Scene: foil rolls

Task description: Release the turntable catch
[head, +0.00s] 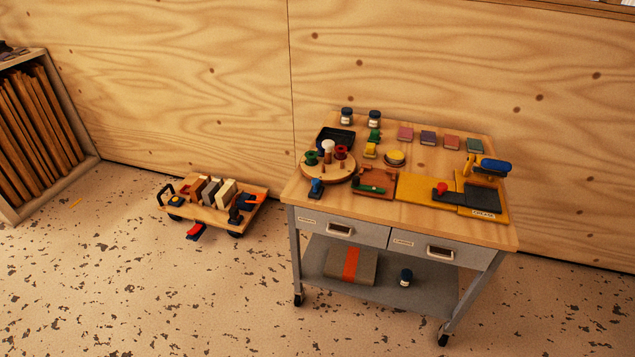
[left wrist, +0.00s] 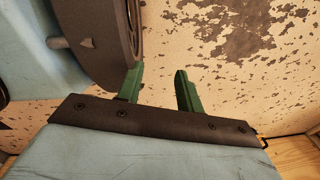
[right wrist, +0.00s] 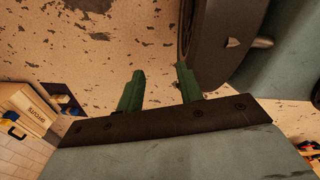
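The round wooden turntable (head: 318,172) sits at the left end of the wooden-topped cart. It carries green and red spools and a white-topped post. A small blue piece (head: 316,187) on a dark base stands at its front edge; it may be the catch, but it is too small to tell how it is set. My left gripper (left wrist: 159,70) shows two green fingers apart, with only floor between and beyond them. My right gripper (right wrist: 160,70) is also open and empty above the floor. Neither gripper shows in the head view, and both are away from the turntable.
A low wheeled trolley (head: 215,213) stands left of the cart. A wooden rack (head: 40,140) stands far left. Floor in front is clear.

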